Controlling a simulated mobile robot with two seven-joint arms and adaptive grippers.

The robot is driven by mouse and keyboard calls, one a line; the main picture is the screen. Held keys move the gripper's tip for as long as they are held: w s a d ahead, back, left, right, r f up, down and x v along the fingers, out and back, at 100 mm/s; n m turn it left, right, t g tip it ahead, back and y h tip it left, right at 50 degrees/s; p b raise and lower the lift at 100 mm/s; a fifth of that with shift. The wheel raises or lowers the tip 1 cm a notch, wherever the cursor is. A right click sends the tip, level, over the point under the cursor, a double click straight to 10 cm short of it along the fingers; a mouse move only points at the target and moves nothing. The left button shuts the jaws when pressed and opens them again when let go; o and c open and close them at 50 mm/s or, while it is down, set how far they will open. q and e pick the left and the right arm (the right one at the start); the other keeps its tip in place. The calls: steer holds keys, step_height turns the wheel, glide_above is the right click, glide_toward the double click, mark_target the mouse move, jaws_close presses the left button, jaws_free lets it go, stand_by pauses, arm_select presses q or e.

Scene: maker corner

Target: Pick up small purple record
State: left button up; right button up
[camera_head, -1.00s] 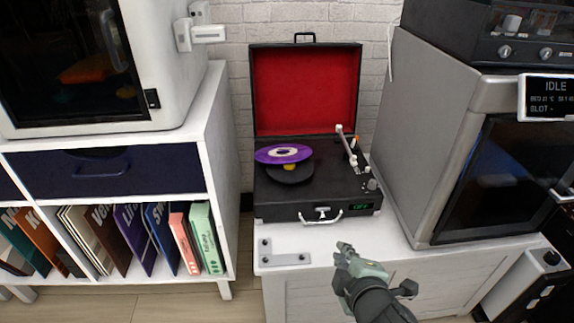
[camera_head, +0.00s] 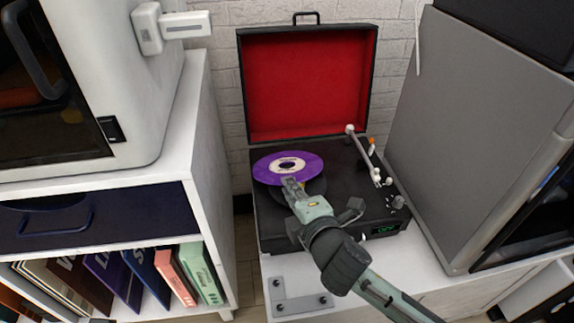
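The small purple record (camera_head: 306,165) has a pale label and lies over the left part of the black record player (camera_head: 265,225). It sits off-centre above the dark platter (camera_head: 317,190), which shows partly under its right front edge. My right gripper (camera_head: 290,183) reaches in from the lower right, with its fingertips at the record's front edge. I cannot tell whether the fingers touch the record, or whether they are open or shut. The gripper and wrist hide part of the platter and the player's front. My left gripper is not in view.
The player's red-lined lid (camera_head: 305,85) stands open behind. The tonearm (camera_head: 362,155) is to the right of the record. A grey machine (camera_head: 465,130) stands close on the right. A white shelf unit (camera_head: 215,210) with several record sleeves is on the left. A metal bracket (camera_head: 300,305) lies in front.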

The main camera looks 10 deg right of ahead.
steer(key=x, duration=0.2)
steer(key=shift+w+f, duration=0.1)
steer(key=shift+w, duration=0.3)
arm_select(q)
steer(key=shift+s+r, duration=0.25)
arm_select(e)
jaws_close()
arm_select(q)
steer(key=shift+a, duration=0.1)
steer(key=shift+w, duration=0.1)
